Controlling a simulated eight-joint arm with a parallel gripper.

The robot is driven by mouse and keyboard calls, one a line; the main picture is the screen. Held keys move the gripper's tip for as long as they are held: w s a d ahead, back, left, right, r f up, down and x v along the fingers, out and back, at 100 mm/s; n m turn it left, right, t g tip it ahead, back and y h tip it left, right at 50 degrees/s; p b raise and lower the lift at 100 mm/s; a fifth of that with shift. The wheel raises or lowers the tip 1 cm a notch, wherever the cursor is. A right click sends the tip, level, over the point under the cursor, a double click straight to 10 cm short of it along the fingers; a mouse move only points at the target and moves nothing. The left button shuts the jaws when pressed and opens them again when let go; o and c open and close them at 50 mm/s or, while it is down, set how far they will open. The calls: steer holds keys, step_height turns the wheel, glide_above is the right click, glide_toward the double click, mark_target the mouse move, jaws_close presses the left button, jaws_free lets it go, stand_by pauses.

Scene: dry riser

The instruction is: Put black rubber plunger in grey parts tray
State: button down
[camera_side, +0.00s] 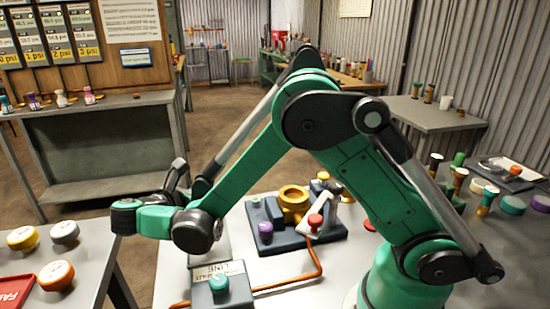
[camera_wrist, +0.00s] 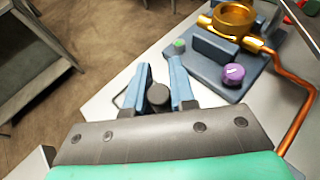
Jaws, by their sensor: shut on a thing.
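In the wrist view, my gripper (camera_wrist: 157,80) has its two blue-grey fingers on either side of a dark round piece, the black rubber plunger (camera_wrist: 158,96). The gripper is shut on it. The plunger's lower part is hidden behind the wrist plate. In the side view, my gripper (camera_side: 177,176) is above the left part of the grey bench, left of the brass valve; the plunger cannot be made out there. I cannot identify the grey parts tray with certainty in either view.
A box with a green button (camera_side: 219,283) and copper pipe (camera_side: 318,262) lie in front. A left table holds several round caps (camera_side: 56,275).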

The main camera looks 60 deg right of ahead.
step_height(320, 180, down, 9)
steer(key=shift+r, duration=0.2)
steer(key=shift+f, duration=0.15)
stand_by(0.3)
steer(key=c, duration=0.7)
jaws_free()
